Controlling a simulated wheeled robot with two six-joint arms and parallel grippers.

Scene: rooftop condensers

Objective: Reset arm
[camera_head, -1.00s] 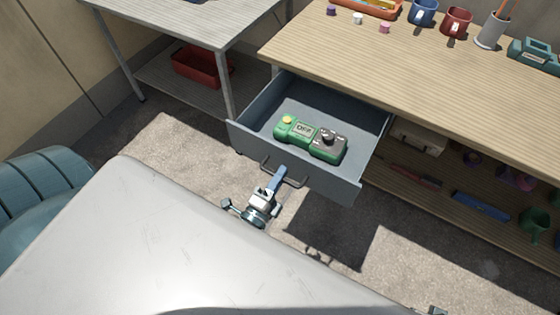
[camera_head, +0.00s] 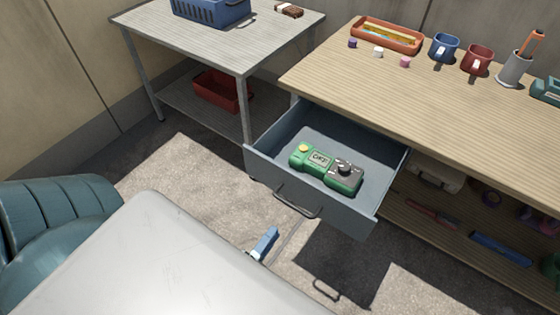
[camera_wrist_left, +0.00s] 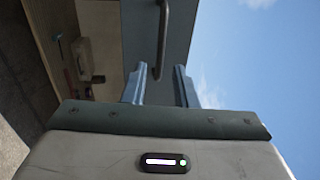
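My left gripper (camera_head: 264,244) shows below the open drawer, partly hidden behind my own pale body. In the left wrist view its two blue fingers (camera_wrist_left: 160,88) stand apart with nothing between their tips. The drawer handle (camera_head: 297,204) is a dark bar on the drawer front. In the wrist view the handle (camera_wrist_left: 162,40) lies beyond the fingertips, with a gap. The grey drawer (camera_head: 262,163) is pulled out from under the wooden workbench. My right gripper is in neither view.
A green meter (camera_head: 326,166) lies in the drawer. Mugs, an orange tray (camera_head: 388,36) and a pen cup stand on the workbench (camera_head: 420,95). A grey table (camera_head: 215,50) carries a blue basket (camera_head: 211,11). A teal rounded object (camera_head: 50,225) is at left.

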